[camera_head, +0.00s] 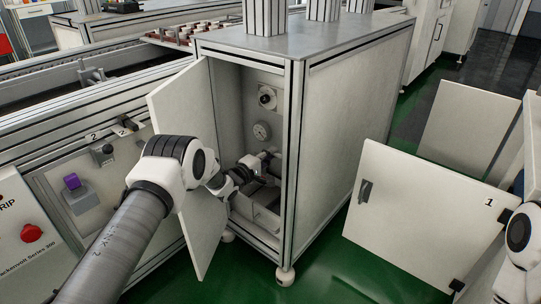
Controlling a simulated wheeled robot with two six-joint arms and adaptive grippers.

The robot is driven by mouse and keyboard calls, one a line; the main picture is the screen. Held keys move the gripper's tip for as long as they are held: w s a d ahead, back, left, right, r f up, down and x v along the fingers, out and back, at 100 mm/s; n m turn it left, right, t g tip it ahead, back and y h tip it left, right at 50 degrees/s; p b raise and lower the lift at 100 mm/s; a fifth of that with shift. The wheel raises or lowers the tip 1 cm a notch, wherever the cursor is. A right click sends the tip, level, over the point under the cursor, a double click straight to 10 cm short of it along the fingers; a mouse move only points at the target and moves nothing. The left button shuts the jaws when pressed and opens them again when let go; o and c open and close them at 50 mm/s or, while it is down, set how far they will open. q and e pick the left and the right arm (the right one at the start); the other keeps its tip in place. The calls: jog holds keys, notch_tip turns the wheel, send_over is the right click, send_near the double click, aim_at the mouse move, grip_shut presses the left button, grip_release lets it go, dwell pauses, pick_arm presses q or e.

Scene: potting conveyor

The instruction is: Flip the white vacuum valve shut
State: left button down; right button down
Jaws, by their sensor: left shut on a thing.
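My left arm comes in from the lower left and reaches past the open door into the grey cabinet (345,125). My left gripper (258,166) is inside, small and dark in the view, shut at the white vacuum valve by the pipework (275,153). The gripper and the shade hide most of the valve, so I cannot tell which way its handle points. A round gauge (262,131) sits just above the gripper, with a black-knobbed round fitting (267,97) higher up. My right gripper is out of view; only part of my right arm shows at the right edge.
The open cabinet door (190,130) stands close beside my left arm. A control panel with a red button (31,232) and a purple knob (72,181) is at left. An open white door marked 1 (425,220) stands at right. Green floor (345,275) lies between.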

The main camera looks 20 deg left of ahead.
pick_arm(q)
jog(key=c, duration=1.1)
grip_release()
jog(key=shift+f, duration=0.1)
jog(key=shift+c, duration=0.2)
jog(key=v, duration=0.7)
jog(key=shift+s, duration=0.25)
jog(key=shift+a, duration=0.1)
